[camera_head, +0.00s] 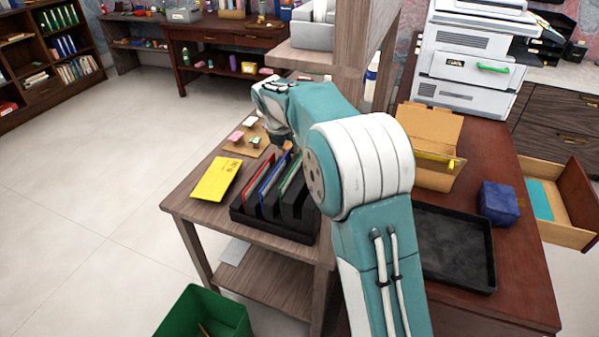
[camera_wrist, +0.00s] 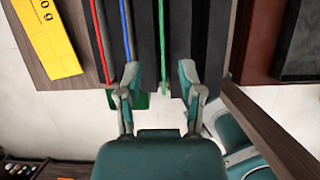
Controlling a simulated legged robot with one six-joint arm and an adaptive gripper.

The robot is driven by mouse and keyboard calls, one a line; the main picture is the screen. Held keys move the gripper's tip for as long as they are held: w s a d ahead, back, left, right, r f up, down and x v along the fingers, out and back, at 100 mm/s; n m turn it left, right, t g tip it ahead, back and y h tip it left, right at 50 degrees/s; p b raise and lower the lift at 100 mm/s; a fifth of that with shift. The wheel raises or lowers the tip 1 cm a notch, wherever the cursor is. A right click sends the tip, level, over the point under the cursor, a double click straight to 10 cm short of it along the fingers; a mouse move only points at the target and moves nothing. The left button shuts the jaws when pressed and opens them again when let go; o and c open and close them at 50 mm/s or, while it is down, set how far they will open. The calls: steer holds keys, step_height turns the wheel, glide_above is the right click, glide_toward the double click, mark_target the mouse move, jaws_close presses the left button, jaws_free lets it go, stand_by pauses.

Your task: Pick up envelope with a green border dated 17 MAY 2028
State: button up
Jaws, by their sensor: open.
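A black slotted rack (camera_head: 273,231) holds upright envelopes with thin coloured edges. The green-edged envelope (camera_head: 290,174) stands in a slot on the right; its date cannot be read. The red-edged envelope (camera_head: 256,182) and the blue-edged envelope (camera_head: 272,184) stand to its left. In the wrist view the green-edged envelope (camera_wrist: 163,45) shows as a thin green strip between the two fingertip directions. My gripper (camera_wrist: 159,82) is open and empty, its fingers on either side of that strip's lower end. Whether they touch it cannot be told. In the head view my arm partly hides the rack.
A yellow card (camera_head: 217,179) lies left of the rack on the wooden side table (camera_head: 188,207). Small items on a board (camera_head: 250,140) lie behind. A wooden post (camera_head: 351,62) rises close to my arm. A black tray (camera_head: 455,247) and blue box (camera_head: 499,203) are right.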

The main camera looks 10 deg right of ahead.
glide_above(294, 166)
steer(key=s+a, duration=0.1)
steer(key=a, duration=0.1)
step_height(294, 166, down, 4)
steer(key=f, duration=0.1)
steer(key=shift+d+f, duration=0.35)
steer(key=shift+d, duration=0.15)
steer(key=x, duration=0.3)
steer(key=shift+w+d+f, duration=0.15)
steer(key=shift+d+f, duration=0.1)
steer(key=shift+f, duration=0.05)
steer(key=shift+w+f, duration=0.2)
steer(key=shift+f, duration=0.2)
jaws_close()
